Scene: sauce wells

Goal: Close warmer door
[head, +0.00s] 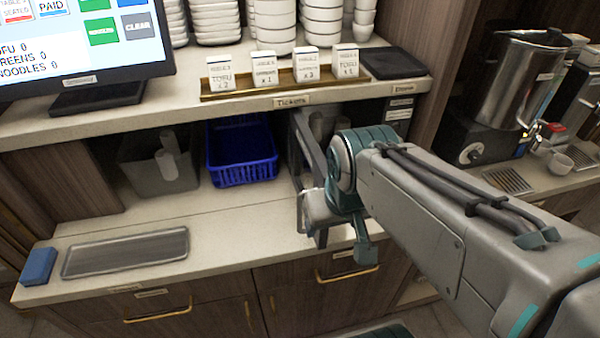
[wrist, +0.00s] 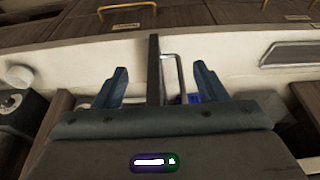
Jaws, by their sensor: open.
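The warmer door (head: 309,145) stands swung out from the shelf under the counter, seen nearly edge-on in the head view. In the wrist view its dark edge (wrist: 153,62) stands upright between my fingers, with a bent metal handle (wrist: 178,72) just right of it. My gripper (wrist: 160,80) is open, one finger on each side of the door edge and handle. Clear gaps show at both fingers. In the head view my arm and wrist hide most of the warmer and the door's lower part.
A blue basket (head: 241,168) and a grey bin (head: 158,170) stand on the shelf left of the door. A metal tray (head: 126,253) and a blue sponge (head: 38,265) lie on the lower counter. The ticket shelf (head: 290,98) overhangs. Counter left of my gripper is clear.

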